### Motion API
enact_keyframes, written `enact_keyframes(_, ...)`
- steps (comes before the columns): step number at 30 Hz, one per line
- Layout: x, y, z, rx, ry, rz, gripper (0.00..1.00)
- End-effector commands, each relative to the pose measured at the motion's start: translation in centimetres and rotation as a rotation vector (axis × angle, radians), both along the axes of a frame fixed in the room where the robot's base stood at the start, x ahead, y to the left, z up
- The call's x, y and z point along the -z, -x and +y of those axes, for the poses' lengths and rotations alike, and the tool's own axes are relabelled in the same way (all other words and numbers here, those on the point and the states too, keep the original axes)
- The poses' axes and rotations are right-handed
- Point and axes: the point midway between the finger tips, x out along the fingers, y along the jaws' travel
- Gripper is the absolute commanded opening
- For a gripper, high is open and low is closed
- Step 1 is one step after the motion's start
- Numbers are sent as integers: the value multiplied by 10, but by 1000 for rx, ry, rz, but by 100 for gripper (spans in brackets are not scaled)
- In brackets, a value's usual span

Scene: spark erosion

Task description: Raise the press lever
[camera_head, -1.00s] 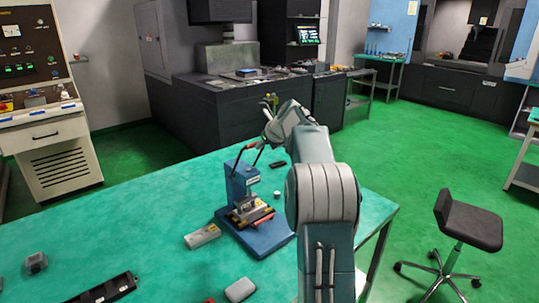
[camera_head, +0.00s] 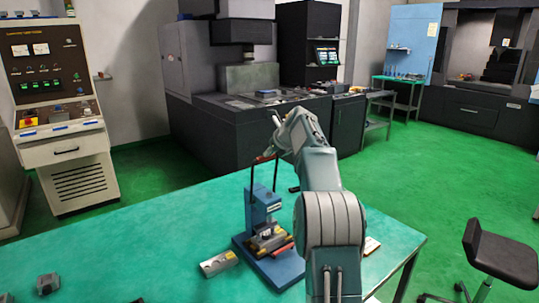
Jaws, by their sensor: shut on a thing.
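The blue press (camera_head: 262,205) stands on the green table, on a flat blue base. Its lever (camera_head: 251,188) has dark side bars that rise steeply above the press body. A red grip (camera_head: 264,159) shows at the top of the bars. My gripper (camera_head: 271,154) is at the lever's top and is shut on it. My wrist and arm come in from the right, and the fingers are small and partly hidden. A metal fixture lies in the press beneath its head.
A pale metal block (camera_head: 218,263) lies left of the press base, and a small grey part (camera_head: 48,287) sits farther left. The green table (camera_head: 150,250) is otherwise mostly clear. A dark stool (camera_head: 500,252) stands at the right.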

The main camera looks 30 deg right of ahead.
Motion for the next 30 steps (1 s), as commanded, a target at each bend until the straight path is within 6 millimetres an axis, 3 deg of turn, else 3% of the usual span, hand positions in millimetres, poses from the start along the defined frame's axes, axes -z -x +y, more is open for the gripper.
enact_keyframes(12,3,3,2,-4,-7,10,0)
enact_keyframes(30,-75,82,-8,4,1,-1,0)
